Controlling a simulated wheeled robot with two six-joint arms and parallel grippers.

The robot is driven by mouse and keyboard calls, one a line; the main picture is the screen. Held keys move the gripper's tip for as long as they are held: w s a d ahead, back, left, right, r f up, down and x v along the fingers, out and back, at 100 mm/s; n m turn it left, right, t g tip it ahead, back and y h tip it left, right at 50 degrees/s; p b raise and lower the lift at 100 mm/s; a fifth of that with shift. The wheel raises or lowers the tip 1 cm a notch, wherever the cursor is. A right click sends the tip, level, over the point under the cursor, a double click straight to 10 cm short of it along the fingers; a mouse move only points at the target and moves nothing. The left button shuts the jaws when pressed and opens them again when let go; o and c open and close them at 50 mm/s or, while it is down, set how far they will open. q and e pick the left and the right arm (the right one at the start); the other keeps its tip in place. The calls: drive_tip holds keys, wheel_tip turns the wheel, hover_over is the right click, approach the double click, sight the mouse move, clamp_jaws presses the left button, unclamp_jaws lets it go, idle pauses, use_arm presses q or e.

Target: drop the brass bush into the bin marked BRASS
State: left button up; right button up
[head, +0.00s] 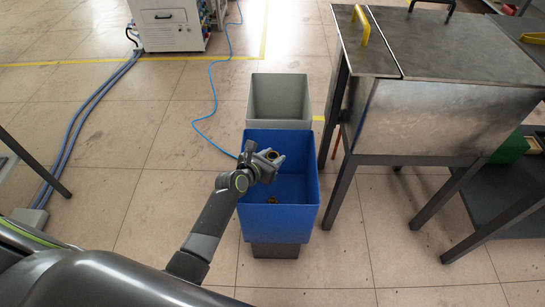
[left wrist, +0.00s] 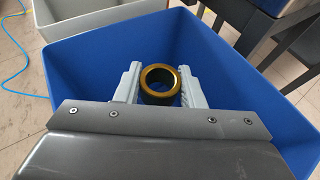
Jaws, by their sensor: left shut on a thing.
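My left gripper (head: 268,159) is over the blue bin (head: 285,219), at its left side. It is shut on the brass bush (left wrist: 160,98), a short ring with a gold rim and darker sides. In the left wrist view the bush stands between the two pale fingers, with the blue bin (left wrist: 88,58) around and below. In the head view the bush (head: 273,155) is small at the fingertips. A small brass-coloured thing (head: 272,199) shows inside the blue bin. I see no readable BRASS mark on either bin. My right gripper is not in view.
A grey bin (head: 280,117) stands just behind the blue one, and it also shows in the left wrist view (left wrist: 75,18). A metal-topped bench (head: 420,115) stands close on the right. A blue hose (head: 212,85) lies on the tiled floor. The floor to the left is mostly clear.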

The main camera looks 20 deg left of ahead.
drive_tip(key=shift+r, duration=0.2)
use_arm(q)
drive_tip(key=o, duration=1.1)
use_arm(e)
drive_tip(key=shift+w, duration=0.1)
use_arm(q)
drive_tip(key=shift+o, duration=0.2)
drive_tip(key=shift+s, duration=0.1)
drive_tip(key=p+v, duration=0.4)
drive_tip(key=v, duration=1.3)
drive_tip(key=shift+p, duration=0.3)
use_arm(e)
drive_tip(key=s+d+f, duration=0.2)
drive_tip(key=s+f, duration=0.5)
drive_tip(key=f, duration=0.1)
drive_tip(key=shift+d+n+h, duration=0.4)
use_arm(q)
drive_tip(key=shift+s, duration=0.1)
